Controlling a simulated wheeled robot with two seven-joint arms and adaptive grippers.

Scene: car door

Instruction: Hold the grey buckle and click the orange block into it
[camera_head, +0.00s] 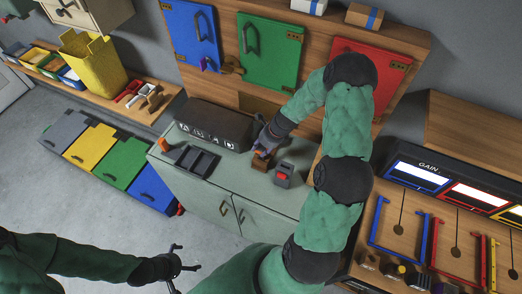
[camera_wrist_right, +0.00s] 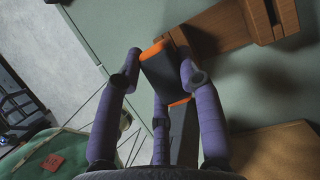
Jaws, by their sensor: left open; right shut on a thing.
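My right gripper (camera_head: 262,152) is low over the green cabinet top. In the right wrist view its purple fingers (camera_wrist_right: 160,72) are shut on a dark grey piece with an orange edge (camera_wrist_right: 157,75); I cannot tell whether this is the buckle or the block. In the head view a grey buckle-like piece with a red-orange top (camera_head: 283,176) stands right of the gripper. A small orange block (camera_head: 165,145) is at the left end of the cabinet top. My left gripper (camera_head: 177,262) is open and empty, away from the cabinet at the bottom left.
A brown wooden piece (camera_head: 260,164) lies beside the right fingers; it also shows in the right wrist view (camera_wrist_right: 222,25). A dark tray (camera_head: 198,161) and a dark box with icons (camera_head: 213,125) take up the cabinet top's left. Floor is free before the cabinet (camera_head: 222,204).

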